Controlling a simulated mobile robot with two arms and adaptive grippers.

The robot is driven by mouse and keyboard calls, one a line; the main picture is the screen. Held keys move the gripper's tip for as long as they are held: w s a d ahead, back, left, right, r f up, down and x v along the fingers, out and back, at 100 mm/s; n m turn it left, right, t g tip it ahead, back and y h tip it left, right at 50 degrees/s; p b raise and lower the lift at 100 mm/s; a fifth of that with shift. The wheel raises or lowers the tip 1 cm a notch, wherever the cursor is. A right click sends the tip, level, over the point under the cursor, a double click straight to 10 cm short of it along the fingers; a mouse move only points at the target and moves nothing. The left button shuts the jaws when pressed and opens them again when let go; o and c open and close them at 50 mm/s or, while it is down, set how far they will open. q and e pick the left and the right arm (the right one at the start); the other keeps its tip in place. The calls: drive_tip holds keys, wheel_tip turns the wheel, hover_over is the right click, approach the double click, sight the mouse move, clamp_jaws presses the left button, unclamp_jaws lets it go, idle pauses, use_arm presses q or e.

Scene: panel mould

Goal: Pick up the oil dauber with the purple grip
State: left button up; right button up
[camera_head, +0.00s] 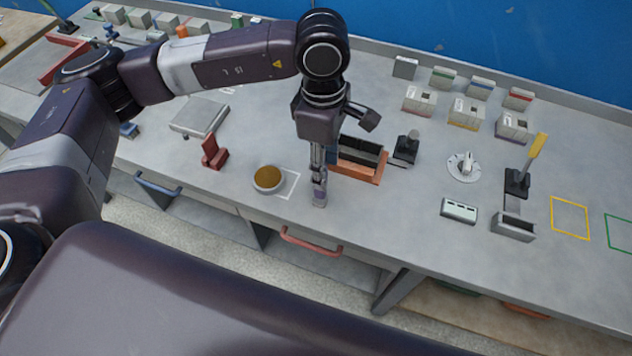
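My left gripper (318,172) points down at the front part of the bench, right of a round dish. A small purple and grey thing (320,196) shows at its fingertips and looks like the oil dauber with the purple grip. The fingers are seen nearly edge-on and overlap it, so I cannot tell whether they are closed on it or only around it. The round dish (268,178) holds something amber and stands beside a white outline on the bench. My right gripper is not in view.
An orange tray with dark blocks (361,162) stands close right of the gripper. A dark red stand (214,153) is left of the dish. A black knobbed tool (406,147), a dial (464,166) and a yellow-handled lever (530,160) stand further right. The bench's front edge is near.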

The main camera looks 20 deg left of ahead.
use_arm(q)
drive_tip(key=shift+w+a+r+y, duration=0.1)
drive_tip(key=shift+w+a+y, duration=0.05)
drive_tip(key=shift+a, duration=0.3)
drive_tip(key=shift+w+a+r+y, duration=0.1)
drive_tip(key=shift+w+a+y, duration=0.05)
drive_tip(key=shift+a, duration=0.25)
drive_tip(key=shift+s+d+f, duration=0.1)
drive_tip(key=shift+d+f, duration=0.05)
drive_tip(key=shift+f, duration=0.15)
drive_tip(key=f+p, duration=0.4)
drive_tip(key=f, duration=0.2)
drive_tip(key=shift+w, duration=0.2)
drive_tip(key=shift+d+f, duration=0.1)
drive_tip(key=shift+f, duration=0.5)
drive_tip(key=shift+w, duration=0.1)
clamp_jaws()
